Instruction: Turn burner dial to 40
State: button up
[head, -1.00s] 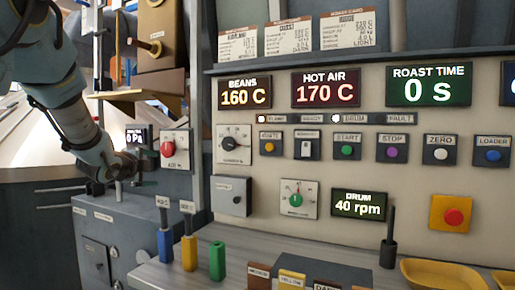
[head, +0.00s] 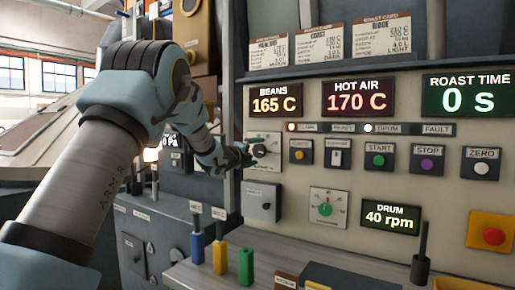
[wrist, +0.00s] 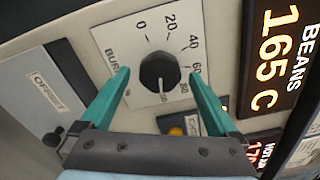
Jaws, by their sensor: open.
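The burner dial (wrist: 159,72) is a round black knob on a white plate, with numbers from 0 through 20, 40, 60 and 80 around it. A small pale mark shows low on the knob, but I cannot read its setting surely. In the head view the dial (head: 261,149) sits below the BEANS display, partly behind my gripper (head: 247,154). In the wrist view my gripper (wrist: 159,77) is open, its two teal fingers on either side of the knob with gaps; I see no contact.
The BEANS display (head: 276,103) reads 165 C and the HOT AIR display (head: 357,98) 170 C. A row of buttons, including START (head: 379,160), lies right of the dial. A green-knobbed dial (head: 325,209) is below. Coloured handles (head: 220,256) stand lower left.

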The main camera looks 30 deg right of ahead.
jog(key=shift+w+d, duration=0.3)
jog(key=shift+d, duration=0.2)
jog(key=c, duration=1.3)
jog(key=shift+c, duration=0.2)
